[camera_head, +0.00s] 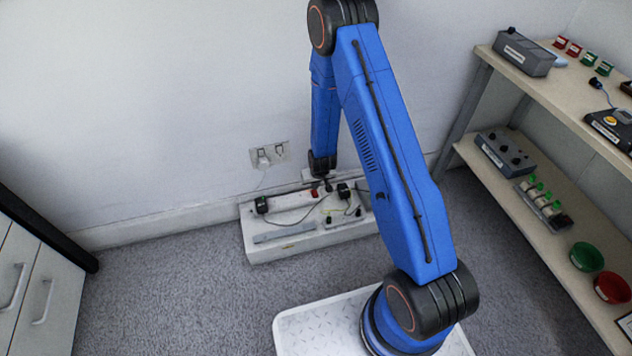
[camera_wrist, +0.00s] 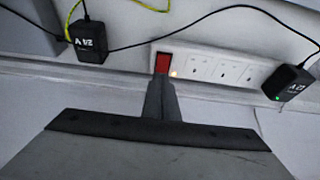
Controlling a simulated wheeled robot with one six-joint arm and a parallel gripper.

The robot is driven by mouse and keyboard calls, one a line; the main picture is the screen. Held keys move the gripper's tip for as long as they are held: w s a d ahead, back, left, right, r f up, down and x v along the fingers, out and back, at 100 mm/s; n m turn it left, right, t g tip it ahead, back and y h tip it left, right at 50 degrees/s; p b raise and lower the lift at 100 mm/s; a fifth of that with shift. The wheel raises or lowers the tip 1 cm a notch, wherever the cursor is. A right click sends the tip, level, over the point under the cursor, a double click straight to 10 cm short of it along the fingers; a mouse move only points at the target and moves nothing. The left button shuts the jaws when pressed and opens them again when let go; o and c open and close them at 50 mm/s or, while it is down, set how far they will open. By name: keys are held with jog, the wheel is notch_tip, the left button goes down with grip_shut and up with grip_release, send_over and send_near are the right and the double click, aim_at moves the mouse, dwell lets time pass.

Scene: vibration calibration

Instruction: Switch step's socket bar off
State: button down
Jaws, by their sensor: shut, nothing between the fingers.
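A pale step (camera_head: 310,243) stands on the floor against the wall. A white socket bar (camera_head: 287,201) lies along its back. In the wrist view the socket bar (camera_wrist: 215,68) shows several sockets and a red rocker switch (camera_wrist: 162,63) at its left end. The red switch also shows in the head view (camera_head: 314,193). My gripper (camera_head: 327,187) reaches down over the step, near the switch. In the wrist view my gripper (camera_wrist: 160,80) is shut and empty, its tips just below the switch in the picture; whether they touch it I cannot tell.
Black adapters (camera_wrist: 88,40) (camera_wrist: 290,82) with cables flank the bar; the right one has a green light. A wall outlet (camera_head: 268,155) is behind. A shelf (camera_head: 560,90) with instruments stands right, drawers (camera_head: 30,285) left. Carpet in front is open.

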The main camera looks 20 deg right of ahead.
aim_at(315, 193)
jog(key=shift+s+x, duration=0.2)
jog(key=shift+x, duration=0.9)
jog(key=shift+f, duration=0.15)
jog(key=shift+s+f, duration=0.1)
